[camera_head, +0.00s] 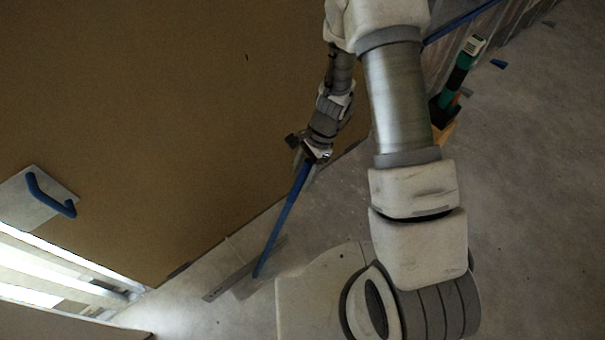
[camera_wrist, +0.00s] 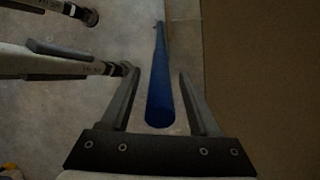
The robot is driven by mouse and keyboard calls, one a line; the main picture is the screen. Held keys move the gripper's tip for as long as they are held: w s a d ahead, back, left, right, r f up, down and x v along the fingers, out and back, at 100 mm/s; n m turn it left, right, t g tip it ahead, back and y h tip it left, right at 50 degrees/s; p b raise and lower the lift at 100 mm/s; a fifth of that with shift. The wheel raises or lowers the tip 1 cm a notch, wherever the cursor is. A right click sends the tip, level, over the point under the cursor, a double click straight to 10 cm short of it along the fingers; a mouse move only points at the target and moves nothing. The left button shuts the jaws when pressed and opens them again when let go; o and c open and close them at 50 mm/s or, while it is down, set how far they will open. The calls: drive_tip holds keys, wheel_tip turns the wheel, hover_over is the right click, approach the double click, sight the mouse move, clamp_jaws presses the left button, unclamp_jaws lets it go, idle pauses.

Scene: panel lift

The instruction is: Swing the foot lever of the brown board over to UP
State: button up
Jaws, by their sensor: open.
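The brown board (camera_head: 150,110) fills the left of the head view, and its face shows at the right of the wrist view (camera_wrist: 265,70). A long blue foot lever (camera_head: 281,222) slants by the board's lower edge, from a grey metal strip on the floor up to my gripper (camera_head: 308,160). In the wrist view, the lever's round end (camera_wrist: 160,112) lies between the two spread fingers of my gripper (camera_wrist: 157,75), with a gap on each side. The fingers are open. No UP mark is readable in either view.
A blue handle (camera_head: 40,192) on a pale plate sticks out from the board. A green and black tool (camera_head: 460,75) stands at the upper right, near another blue bar (camera_head: 462,20). The concrete floor (camera_head: 540,200) at the right is clear.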

clamp_jaws()
idle(1.3)
